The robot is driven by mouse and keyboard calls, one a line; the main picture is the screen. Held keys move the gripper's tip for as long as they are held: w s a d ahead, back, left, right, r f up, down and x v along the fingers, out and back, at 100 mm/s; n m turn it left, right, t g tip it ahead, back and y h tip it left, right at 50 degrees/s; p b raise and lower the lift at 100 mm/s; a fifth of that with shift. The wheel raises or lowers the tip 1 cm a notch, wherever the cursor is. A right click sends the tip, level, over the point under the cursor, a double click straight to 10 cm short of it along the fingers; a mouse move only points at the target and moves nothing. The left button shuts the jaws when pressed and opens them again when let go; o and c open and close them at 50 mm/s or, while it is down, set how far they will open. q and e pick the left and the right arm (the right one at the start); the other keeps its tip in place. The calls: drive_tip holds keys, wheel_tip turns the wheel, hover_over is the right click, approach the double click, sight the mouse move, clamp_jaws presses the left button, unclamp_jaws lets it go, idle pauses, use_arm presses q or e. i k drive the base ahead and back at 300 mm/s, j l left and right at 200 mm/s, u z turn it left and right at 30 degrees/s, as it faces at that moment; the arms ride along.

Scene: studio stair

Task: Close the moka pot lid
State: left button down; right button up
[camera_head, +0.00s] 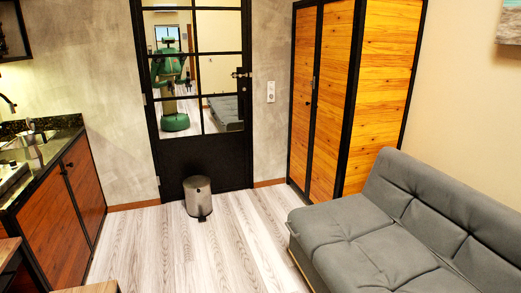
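I cannot make out a moka pot or its lid in this view. A dark counter (63,139) at the left edge holds a sink (22,155). A small dark and shiny item (31,126) by the sink is too small to name. Part of what may be a stove (10,176) is cut off at the left edge. Neither of my grippers shows directly. A small green robot figure (172,85), apparently my reflection, shows in the door's panes, too small to tell its grippers.
A black-framed door (205,160) is straight ahead, with a metal bin (198,197) before it. A wooden wardrobe (380,90) and a grey sofa (365,235) stand at right. Wooden corners (95,287) show at lower left. The middle floor (190,255) is clear.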

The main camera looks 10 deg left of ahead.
sight(30, 123)
drive_tip(key=i+j+u, duration=0.1)
drive_tip(key=i+u, duration=0.2)
drive_tip(key=i, duration=0.35)
drive_tip(key=i+u, duration=0.35)
drive_tip(key=i, duration=0.3)
drive_tip(key=i+l+u, duration=0.3)
drive_tip(key=i, duration=0.35)
drive_tip(key=j, duration=0.1)
